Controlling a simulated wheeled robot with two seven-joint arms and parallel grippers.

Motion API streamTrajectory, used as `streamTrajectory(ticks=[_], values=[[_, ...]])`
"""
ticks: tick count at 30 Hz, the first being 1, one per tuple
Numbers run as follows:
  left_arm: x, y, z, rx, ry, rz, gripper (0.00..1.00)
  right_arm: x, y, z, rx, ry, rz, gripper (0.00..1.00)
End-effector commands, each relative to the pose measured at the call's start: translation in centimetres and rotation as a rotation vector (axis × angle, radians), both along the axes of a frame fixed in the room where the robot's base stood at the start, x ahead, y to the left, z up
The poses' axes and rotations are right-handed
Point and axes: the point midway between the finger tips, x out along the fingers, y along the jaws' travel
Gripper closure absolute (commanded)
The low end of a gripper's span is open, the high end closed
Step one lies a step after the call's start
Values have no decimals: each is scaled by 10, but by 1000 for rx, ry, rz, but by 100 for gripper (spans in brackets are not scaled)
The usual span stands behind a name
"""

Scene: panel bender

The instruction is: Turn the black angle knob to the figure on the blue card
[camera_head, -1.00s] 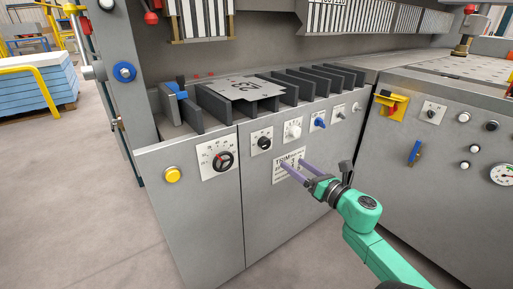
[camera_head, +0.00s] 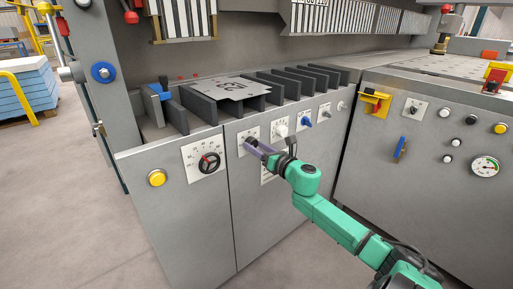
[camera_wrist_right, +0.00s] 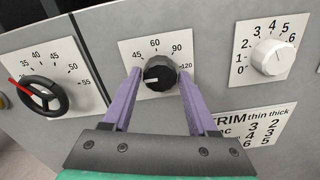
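The black angle knob (camera_wrist_right: 160,73) sits on a white plate marked 45, 60, 90 and 120 in the right wrist view. Its white mark points left, below the 45. My right gripper (camera_wrist_right: 159,72) is open, with one purple finger on each side of the knob and a small gap showing on both sides. In the head view the right gripper (camera_head: 254,147) reaches the knob's plate (camera_head: 243,132) and largely hides the knob. My left gripper is not in view. I cannot make out a blue card in these frames.
Left of the knob is a black dial (camera_wrist_right: 42,96) with a red pointer and a 35–55 scale. Right of it is a white knob (camera_wrist_right: 272,57) marked 0–6, above a trim chart (camera_wrist_right: 256,125). A yellow button (camera_head: 156,178) and a blue switch (camera_head: 304,124) share the panel.

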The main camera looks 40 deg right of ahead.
Motion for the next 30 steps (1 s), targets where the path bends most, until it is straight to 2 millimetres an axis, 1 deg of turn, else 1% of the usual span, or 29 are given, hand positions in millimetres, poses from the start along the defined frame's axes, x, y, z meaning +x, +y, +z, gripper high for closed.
streamTrajectory(ticks=[1, 2, 3, 4, 14, 17, 23, 30], values=[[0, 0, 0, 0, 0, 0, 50, 0, 0, 0, 0, 0, 0, 65], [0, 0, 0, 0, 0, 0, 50, 0, 0, 0, 0, 0, 0, 77], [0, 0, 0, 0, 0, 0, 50, 0, 0, 0, 0, 0, 0, 92], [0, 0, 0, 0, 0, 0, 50, 0, 0, 0, 0, 0, 0, 100], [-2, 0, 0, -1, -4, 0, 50, 0, 0, 1, 36, -1, 1, 100], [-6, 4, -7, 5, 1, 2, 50, 0, 0, 1, 75, -2, 1, 100], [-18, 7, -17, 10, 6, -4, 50, 0, 0, 3, 201, -5, 0, 100], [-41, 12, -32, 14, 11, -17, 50, 0, 0, 3, 419, -10, -2, 100]])
